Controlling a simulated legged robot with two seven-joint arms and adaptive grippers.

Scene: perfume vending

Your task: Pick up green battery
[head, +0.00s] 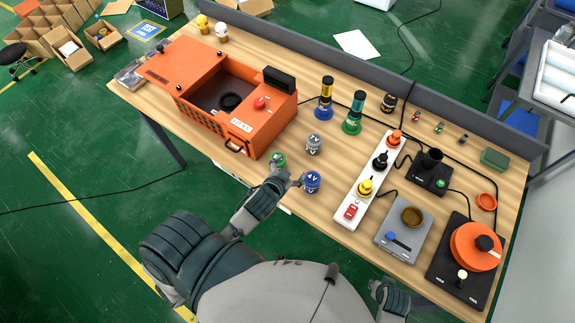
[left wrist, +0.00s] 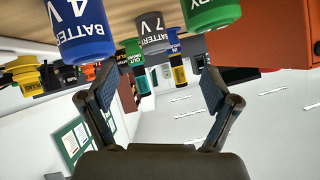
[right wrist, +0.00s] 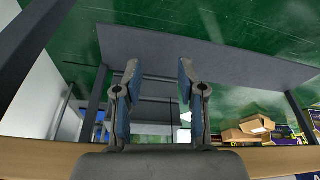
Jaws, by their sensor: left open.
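The green battery (head: 278,159) stands on the wooden table in front of the orange machine. It also shows upside down at the top of the left wrist view (left wrist: 211,12), by the right-hand finger. A grey battery (head: 314,144) stands behind it to the right, and a blue battery (head: 312,182) stands nearer the table's front edge. My left gripper (head: 283,177) is open and empty at the front edge, just short of the green battery and left of the blue one. My right gripper (right wrist: 157,75) is open and empty, low beside the table; its arm shows at the bottom of the head view.
The orange machine (head: 222,100) with its open lid fills the table's left. Blue and green bottle-like stands (head: 325,98) are behind the batteries. A white strip with knobs (head: 369,180) and several devices fill the right. A grey panel (head: 330,45) lines the back edge.

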